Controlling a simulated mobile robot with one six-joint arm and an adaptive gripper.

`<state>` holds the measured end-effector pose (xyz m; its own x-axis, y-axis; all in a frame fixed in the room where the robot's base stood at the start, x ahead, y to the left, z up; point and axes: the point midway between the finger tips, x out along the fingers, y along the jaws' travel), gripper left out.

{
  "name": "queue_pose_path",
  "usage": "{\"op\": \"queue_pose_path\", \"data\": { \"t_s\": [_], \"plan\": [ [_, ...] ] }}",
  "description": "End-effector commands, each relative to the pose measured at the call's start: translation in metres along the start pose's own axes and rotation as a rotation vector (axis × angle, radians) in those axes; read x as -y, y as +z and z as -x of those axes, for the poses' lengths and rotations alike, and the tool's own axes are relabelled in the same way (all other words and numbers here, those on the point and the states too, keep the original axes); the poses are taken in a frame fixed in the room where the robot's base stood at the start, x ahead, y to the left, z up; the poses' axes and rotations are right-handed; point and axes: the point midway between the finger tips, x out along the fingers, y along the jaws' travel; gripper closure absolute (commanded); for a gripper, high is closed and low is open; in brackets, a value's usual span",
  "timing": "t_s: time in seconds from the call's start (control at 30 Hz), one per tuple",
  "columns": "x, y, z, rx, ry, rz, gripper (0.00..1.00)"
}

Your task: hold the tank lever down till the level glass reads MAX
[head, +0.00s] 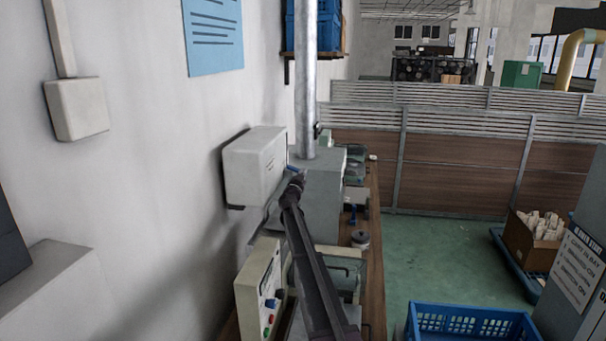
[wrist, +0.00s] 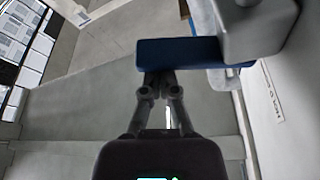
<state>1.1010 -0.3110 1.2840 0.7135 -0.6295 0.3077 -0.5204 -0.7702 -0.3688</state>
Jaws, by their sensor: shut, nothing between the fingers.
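The pale tank (head: 255,165) is a box mounted on the left wall in the head view. A small blue lever end (head: 291,169) shows at its right side. In the wrist view the blue lever (wrist: 185,53) lies across the picture, beside a grey rounded part (wrist: 258,28). My gripper (head: 295,182) is shut and empty at the lever; in the wrist view its fingertips (wrist: 160,78) meet the lever's edge. I cannot tell whether they press on it or how far down it is. I cannot make out a level glass reading.
A metal post (head: 305,80) rises just behind my gripper. A control panel (head: 258,292) with coloured buttons stands below, near my arm. The wooden bench (head: 374,250) holds small items. Green floor (head: 420,255) is open to the right, with a blue crate (head: 470,322) in front.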

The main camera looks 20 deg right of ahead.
Motion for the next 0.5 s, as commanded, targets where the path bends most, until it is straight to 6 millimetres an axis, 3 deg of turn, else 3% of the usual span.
{"op": "queue_pose_path", "data": {
  "t_s": [0.5],
  "plan": [
    [0.001, -0.012, -0.005, 0.000, 0.000, 0.000, 1.00]
  ]
}}
